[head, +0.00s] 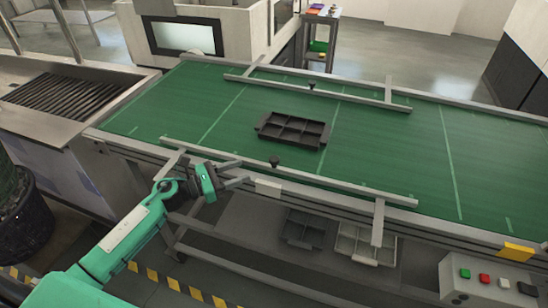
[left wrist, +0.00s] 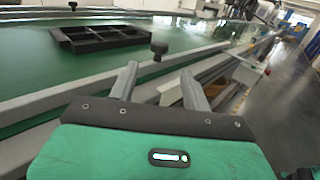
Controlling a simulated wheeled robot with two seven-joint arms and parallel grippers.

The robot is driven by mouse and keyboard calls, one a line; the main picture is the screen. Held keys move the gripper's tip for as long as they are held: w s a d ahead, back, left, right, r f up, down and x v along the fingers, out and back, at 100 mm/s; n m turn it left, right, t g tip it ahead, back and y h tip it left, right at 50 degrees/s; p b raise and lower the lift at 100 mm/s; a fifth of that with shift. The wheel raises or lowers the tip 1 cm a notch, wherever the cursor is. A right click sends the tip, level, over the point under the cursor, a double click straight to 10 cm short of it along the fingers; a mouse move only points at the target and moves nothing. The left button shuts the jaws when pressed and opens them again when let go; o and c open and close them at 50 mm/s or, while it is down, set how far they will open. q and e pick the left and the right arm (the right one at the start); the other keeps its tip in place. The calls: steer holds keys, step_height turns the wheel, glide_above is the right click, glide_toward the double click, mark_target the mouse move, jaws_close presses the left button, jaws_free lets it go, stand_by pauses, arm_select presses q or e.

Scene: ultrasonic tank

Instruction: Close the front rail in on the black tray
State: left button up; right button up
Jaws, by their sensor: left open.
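The black tray (head: 289,142), divided into several compartments, lies on the green conveyor belt. A black knob (head: 274,161) stands up near the rail's middle. My left gripper (head: 241,172) is open and empty just on the near side of the rail, left of the knob. In the left wrist view the knob (left wrist: 159,49) shows just beyond the open fingertips (left wrist: 159,70), and the tray (left wrist: 110,45) lies farther off to the left. My right gripper is out of view.
A back rail (head: 330,94) with its own knob lies along the belt's far side, apart from the tray. A control box (head: 490,284) with coloured buttons stands at the lower right. Grey bins (head: 365,245) sit below the belt. The belt around the tray is clear.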

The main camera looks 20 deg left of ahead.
mark_target(274, 158)
arm_select(q)
steer(key=p+x, duration=0.4)
steer(key=x, duration=0.7)
steer(key=shift+r, duration=0.15)
steer(key=shift+w+d, duration=0.3)
steer(key=shift+w, duration=0.05)
jaws_close()
